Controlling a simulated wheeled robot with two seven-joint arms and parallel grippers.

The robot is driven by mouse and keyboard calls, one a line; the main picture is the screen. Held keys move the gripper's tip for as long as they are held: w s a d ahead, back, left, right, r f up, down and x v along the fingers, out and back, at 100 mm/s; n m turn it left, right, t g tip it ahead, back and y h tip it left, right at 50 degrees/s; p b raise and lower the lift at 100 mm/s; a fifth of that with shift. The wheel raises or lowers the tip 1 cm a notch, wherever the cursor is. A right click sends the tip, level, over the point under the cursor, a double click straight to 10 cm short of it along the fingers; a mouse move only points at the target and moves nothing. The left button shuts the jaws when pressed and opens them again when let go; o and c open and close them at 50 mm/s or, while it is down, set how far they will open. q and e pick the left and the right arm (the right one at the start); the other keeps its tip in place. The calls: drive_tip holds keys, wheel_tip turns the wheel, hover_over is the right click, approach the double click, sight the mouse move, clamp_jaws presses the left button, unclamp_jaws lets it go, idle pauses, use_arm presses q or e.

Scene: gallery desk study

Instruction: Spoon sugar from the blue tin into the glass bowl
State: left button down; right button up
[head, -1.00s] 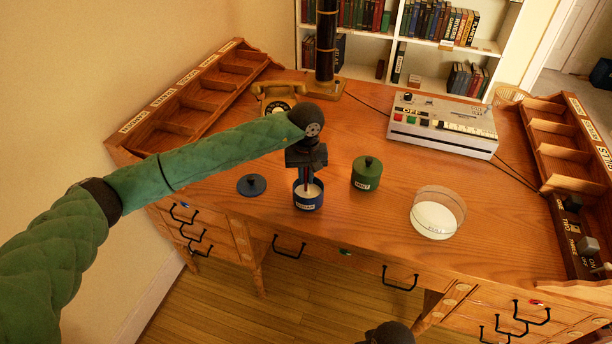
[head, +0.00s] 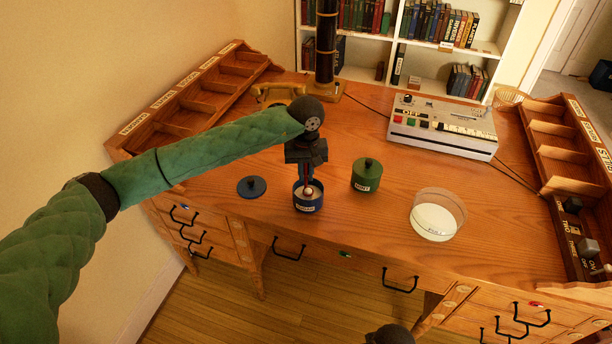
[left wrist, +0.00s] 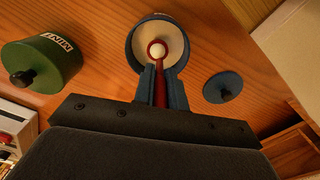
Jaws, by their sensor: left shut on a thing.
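The blue tin (head: 308,205), labelled as sugar, stands open on the desk with white sugar inside. My left gripper (head: 306,172) is above it, pointing down, shut on a red spoon (left wrist: 160,88). The spoon's round end (head: 311,191) is at the tin's mouth and carries white sugar in the left wrist view; its exact depth is unclear. The tin (left wrist: 139,42) shows there around the spoon's end. The glass bowl (head: 458,208) stands to the right, with white in its lower part and a small marking.
The blue lid (head: 251,186) lies left of the tin. A closed green mint tin (head: 367,176) stands between tin and bowl. Behind are a telephone (head: 279,92), a dark column (head: 326,45) and a grey machine (head: 442,128). Wooden racks (head: 200,88) flank the desk.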

use_arm(q)
drive_tip(key=shift+r, duration=2.95)
drive_tip(key=shift+d, duration=0.1)
